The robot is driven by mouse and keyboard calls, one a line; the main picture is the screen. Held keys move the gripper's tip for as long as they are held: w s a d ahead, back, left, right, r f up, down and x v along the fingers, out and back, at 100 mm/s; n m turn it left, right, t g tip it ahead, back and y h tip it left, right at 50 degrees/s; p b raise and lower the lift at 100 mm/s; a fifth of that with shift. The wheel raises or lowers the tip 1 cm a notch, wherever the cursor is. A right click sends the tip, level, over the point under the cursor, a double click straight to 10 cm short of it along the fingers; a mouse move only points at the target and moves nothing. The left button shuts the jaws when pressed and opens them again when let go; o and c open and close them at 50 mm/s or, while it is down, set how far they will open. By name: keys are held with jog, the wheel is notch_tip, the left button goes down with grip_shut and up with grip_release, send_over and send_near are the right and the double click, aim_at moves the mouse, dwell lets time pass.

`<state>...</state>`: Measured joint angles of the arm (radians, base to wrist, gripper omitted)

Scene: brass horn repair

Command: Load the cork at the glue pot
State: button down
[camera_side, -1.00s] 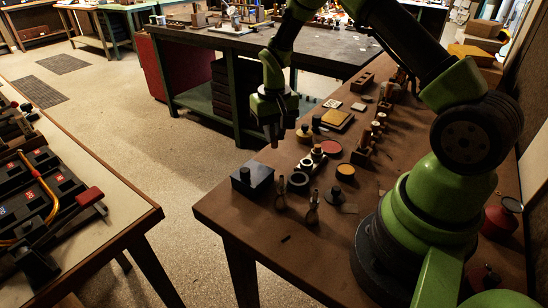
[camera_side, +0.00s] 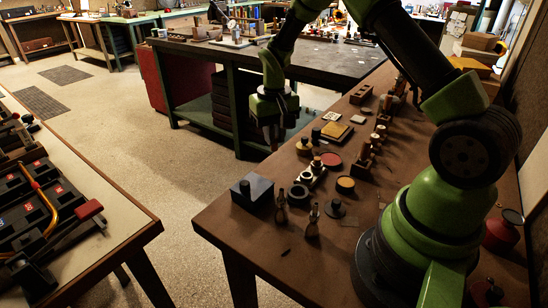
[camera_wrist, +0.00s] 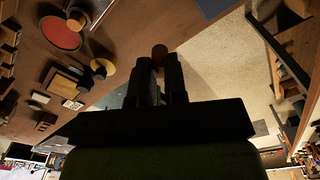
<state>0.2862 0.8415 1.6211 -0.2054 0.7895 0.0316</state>
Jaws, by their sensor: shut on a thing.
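My gripper (camera_side: 273,144) hangs beyond the far left edge of the brown bench, pointing down. In the wrist view my gripper (camera_wrist: 160,70) has its two dark fingers close together, shut on a small brown round piece (camera_wrist: 159,52) that looks like the cork. Only its end shows past the fingertips. In the side view the piece cannot be made out. A small tan pot with a dark top (camera_side: 303,147) stands on the bench to the right of my gripper; it may be the glue pot, but I cannot tell.
The brown bench (camera_side: 230,222) also holds a red disc (camera_side: 331,160), a yellow-topped tin (camera_side: 346,184), a dark box with a knob (camera_side: 253,191) and two small bottles (camera_side: 312,222). A dark-topped bench (camera_side: 225,48) stands behind. Open floor lies below my gripper.

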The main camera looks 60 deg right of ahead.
jog(key=s+d+r+g+y, duration=0.1)
jog(key=s+d+g+y, duration=0.35)
jog(key=s, duration=1.05)
jog(key=shift+s+d+f+t+h, duration=0.1)
jog(key=shift+d+f+t+h, duration=0.2)
jog(key=shift+f, duration=0.6)
jog(key=shift+d+f+t+h, duration=0.1)
jog(key=shift+d+f+h, duration=0.15)
jog(key=shift+f+h, duration=0.5)
jog(key=shift+s+d+f+t+h, duration=0.1)
jog(key=shift+d+f+t+h, duration=0.15)
jog(key=shift+f, duration=0.8)
jog(key=shift+f, duration=0.55)
notch_tip(320, 180, up, 7)
